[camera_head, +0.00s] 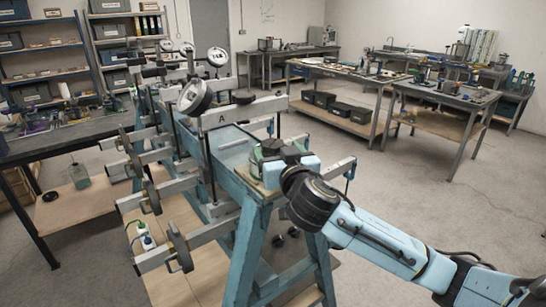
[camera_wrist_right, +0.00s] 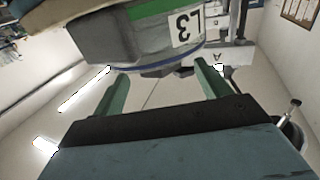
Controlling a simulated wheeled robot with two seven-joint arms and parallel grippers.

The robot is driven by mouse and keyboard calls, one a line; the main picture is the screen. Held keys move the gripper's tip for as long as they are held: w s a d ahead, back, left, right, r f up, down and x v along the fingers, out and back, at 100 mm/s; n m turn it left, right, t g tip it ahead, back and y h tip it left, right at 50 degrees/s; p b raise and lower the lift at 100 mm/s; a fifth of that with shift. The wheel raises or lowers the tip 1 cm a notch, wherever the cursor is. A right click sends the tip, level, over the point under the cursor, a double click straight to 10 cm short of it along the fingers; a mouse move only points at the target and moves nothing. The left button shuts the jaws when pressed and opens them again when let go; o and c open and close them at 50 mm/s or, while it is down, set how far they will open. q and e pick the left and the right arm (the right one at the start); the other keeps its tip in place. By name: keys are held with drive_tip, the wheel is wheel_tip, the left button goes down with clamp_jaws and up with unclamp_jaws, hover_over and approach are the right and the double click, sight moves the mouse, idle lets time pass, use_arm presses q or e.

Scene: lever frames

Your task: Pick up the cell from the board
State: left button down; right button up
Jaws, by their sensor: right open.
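The cell (camera_head: 268,150) is a squat grey block with a green band, on a small pale board (camera_head: 257,187) at the near end of the blue frame. In the right wrist view the cell (camera_wrist_right: 135,32) fills the top middle and shows a white L3 label. My right gripper (camera_wrist_right: 157,70) is open, its two green fingers pointing toward the cell, with no visible grip on it. In the head view my right gripper (camera_head: 299,168) is at the cell's right side; its fingertips are mostly hidden there. My left gripper is not in view.
The blue frame (camera_head: 238,150) carries grey lever beams (camera_head: 243,112), one marked A, with round dials and weights along its left. A workbench (camera_head: 65,135) stands at the left, other benches (camera_head: 445,98) at the back right. The floor at right is clear.

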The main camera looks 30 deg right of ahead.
drive_tip(key=shift+x, duration=1)
drive_tip(key=c, duration=1.7)
drive_tip(key=shift+r, duration=0.15)
clamp_jaws()
